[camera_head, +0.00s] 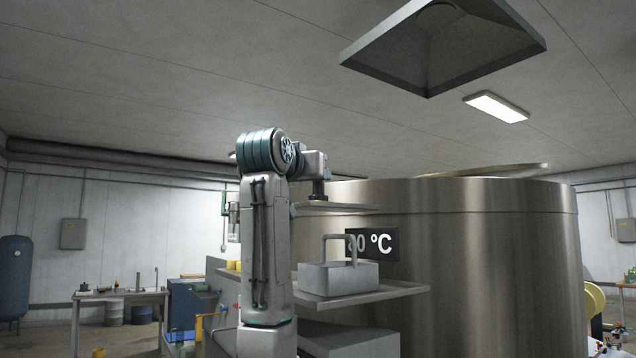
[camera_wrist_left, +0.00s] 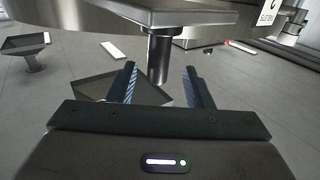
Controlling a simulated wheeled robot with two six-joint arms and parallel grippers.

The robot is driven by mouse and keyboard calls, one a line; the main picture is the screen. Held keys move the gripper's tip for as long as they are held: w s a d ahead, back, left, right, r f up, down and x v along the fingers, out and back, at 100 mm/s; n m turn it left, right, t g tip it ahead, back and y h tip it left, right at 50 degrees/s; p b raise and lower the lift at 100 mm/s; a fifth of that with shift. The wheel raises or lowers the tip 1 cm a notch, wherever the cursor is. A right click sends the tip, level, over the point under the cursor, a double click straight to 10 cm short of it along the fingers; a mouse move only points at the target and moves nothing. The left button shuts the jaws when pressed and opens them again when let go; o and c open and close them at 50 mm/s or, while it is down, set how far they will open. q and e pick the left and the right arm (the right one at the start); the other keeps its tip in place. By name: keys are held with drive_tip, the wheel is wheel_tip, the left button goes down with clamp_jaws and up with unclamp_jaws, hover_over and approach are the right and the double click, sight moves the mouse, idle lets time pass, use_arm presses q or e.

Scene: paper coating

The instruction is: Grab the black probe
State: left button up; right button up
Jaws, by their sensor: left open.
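The black probe (camera_wrist_left: 159,58) is a dark upright cylinder in the left wrist view, where the picture appears upside down. It stands against a flat metal shelf plate and shows between and just beyond the fingers of my left gripper (camera_wrist_left: 161,84). The fingers are apart, with clear space on both sides of the probe. In the head view a small dark post, likely the probe (camera_head: 318,188), shows above the upper shelf (camera_head: 340,207), close to the end of my left arm. My arm's end partly hides it there. My right gripper is not in view.
A large steel tank (camera_head: 495,265) with a temperature display (camera_head: 381,243) stands behind the shelves. A grey box with a handle (camera_head: 340,279) sits on the lower shelf (camera_head: 395,292). A hood (camera_head: 440,50) hangs overhead. A blue cylinder (camera_head: 14,275) stands far left.

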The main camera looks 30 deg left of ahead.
use_arm(q)
drive_tip(key=p+x, duration=0.2)
drive_tip(key=x, duration=0.1)
drive_tip(key=shift+w+f, duration=0.1)
drive_tip(key=shift+w, duration=0.35)
drive_tip(key=shift+w+a+f, duration=0.15)
drive_tip(key=shift+w, duration=0.05)
drive_tip(key=shift+s, duration=0.1)
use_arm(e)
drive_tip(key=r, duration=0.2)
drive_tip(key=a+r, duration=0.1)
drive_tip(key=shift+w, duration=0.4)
use_arm(q)
drive_tip(key=c, duration=0.4)
clamp_jaws()
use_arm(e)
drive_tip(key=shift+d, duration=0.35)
